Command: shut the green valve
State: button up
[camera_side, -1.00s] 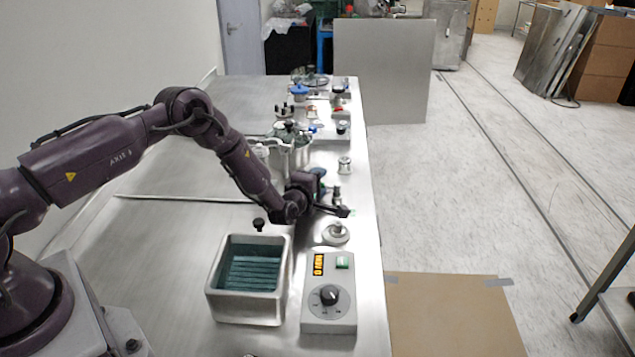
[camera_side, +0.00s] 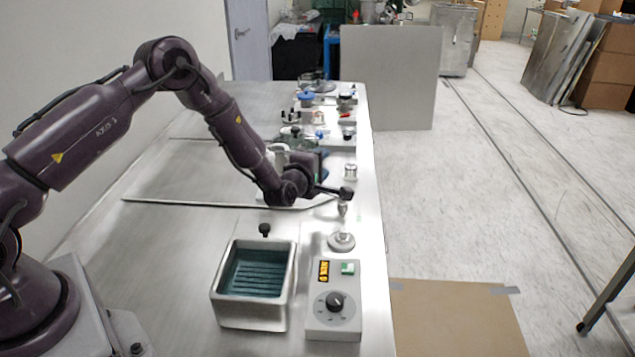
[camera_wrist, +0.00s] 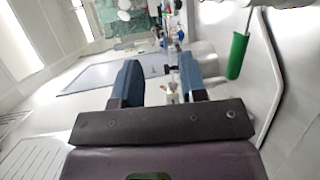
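A green cylinder-shaped grip (camera_wrist: 238,55) shows at the right of the wrist view, on a pale pipe or rod. It looks like the green valve's handle, but I cannot tell its turn position. It lies to the right of my gripper and apart from it. I cannot make it out in the side view. My gripper (camera_wrist: 160,62) has two blue fingers spread apart, with no object clearly held between them. In the side view my gripper (camera_side: 322,162) is above the bench near its right edge, its fingers pointing away from the camera.
A grey basin (camera_side: 221,303) and a control box with a dial (camera_side: 335,322) stand at the front. A round metal fitting (camera_side: 341,241) sits behind the box. Several small fittings crowd the far bench. The left bench top (camera_side: 165,240) is mostly clear.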

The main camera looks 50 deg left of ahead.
jog(key=shift+s+f, duration=0.15)
jog(key=shift+f, duration=0.15)
jog(key=shift+d, duration=0.1)
jog(key=shift+c, duration=1.4)
jog(key=shift+t, duration=0.3)
jog(key=w+r, duration=0.2)
jog(key=w, duration=0.1)
jog(key=shift+r, duration=0.4)
grip_shut()
jog(key=w+d+r+m+g+h, duration=0.1)
jog(key=w+r+m+g+h, duration=0.45)
jog(key=w+m, duration=0.35)
jog(key=s+a+m+g, duration=0.3)
jog(key=s+m+g, duration=0.45)
jog(key=s, duration=0.25)
jog(key=shift+g, duration=0.4)
jog(key=shift+d+f, duration=0.2)
jog(key=shift+f, duration=6)
